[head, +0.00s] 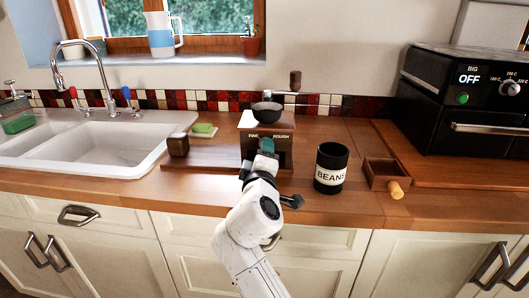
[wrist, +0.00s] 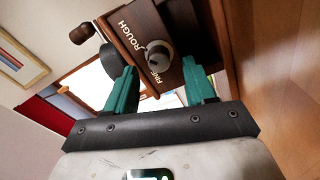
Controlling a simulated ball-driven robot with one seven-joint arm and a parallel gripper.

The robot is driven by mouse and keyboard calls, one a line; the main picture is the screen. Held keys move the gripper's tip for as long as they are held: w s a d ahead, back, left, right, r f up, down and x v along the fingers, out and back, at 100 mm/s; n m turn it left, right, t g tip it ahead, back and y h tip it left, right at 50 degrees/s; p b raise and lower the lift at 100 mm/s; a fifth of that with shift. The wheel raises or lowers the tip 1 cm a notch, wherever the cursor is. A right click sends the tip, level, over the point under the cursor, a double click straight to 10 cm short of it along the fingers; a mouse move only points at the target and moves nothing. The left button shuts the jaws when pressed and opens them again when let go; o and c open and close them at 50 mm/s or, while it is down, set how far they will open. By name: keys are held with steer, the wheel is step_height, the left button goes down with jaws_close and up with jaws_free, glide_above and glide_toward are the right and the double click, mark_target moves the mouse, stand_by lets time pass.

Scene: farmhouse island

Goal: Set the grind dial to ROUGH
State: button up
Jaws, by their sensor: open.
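The coffee grinder (head: 282,155) stands on the wooden counter, with its bowl and crank on top. The words FINE and ROUGH show on its front. In the wrist view, the round grey grind dial (wrist: 159,53) sits on the dark wooden face between the ROUGH (wrist: 136,37) and FINE (wrist: 157,77) labels. I cannot tell for certain which label it points to. My gripper (wrist: 157,72) is open, its teal fingers apart with the dial ahead between them. I cannot tell whether they touch it. In the head view, my gripper (head: 266,146) hides the dial.
A black BEANS canister (head: 331,168) and an open wooden drawer box (head: 379,168) stand right of the grinder. A small brown block (head: 178,146) and a green sponge (head: 203,129) lie left, near the sink (head: 100,143). A black oven (head: 465,100) stands far right.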

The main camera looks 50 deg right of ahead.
steer(key=v, duration=0.8)
steer(key=shift+s+a, duration=0.1)
steer(key=shift+s, duration=0.05)
